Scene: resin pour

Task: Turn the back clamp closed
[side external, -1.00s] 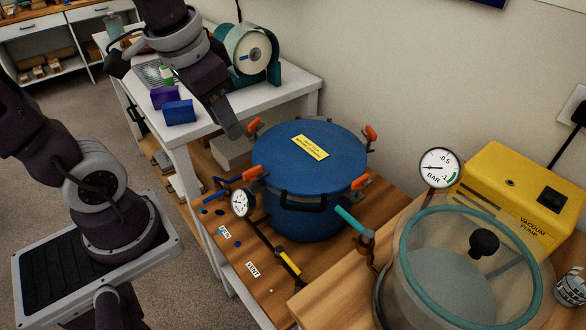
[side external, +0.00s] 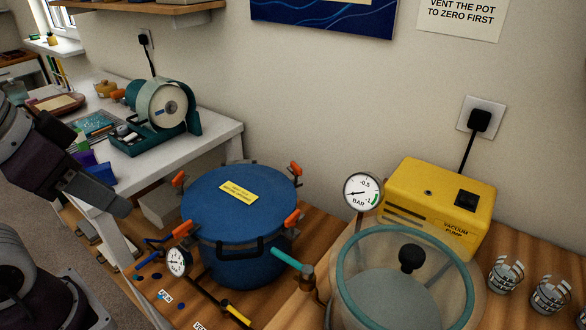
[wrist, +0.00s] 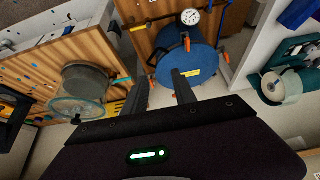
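The blue pressure pot (side external: 240,240) stands on a wooden bench with its lid on. Orange-handled clamps sit round its rim: a back left clamp (side external: 179,179), a back right clamp (side external: 296,169), a front right clamp (side external: 292,219) and a front left clamp (side external: 182,229). I cannot tell which are closed. My gripper (side external: 118,204) is left of the pot, apart from it. In the wrist view my gripper (wrist: 161,77) has its two fingers apart with nothing between them. The pot lid (wrist: 203,62) lies beyond the fingertips.
A pressure gauge (side external: 178,262) is at the pot's front left. A teal-handled valve (side external: 288,259) is at its right. The clear vacuum chamber (side external: 405,280) and yellow pump (side external: 440,200) stand to the right. A teal machine (side external: 165,115) is on the white table behind.

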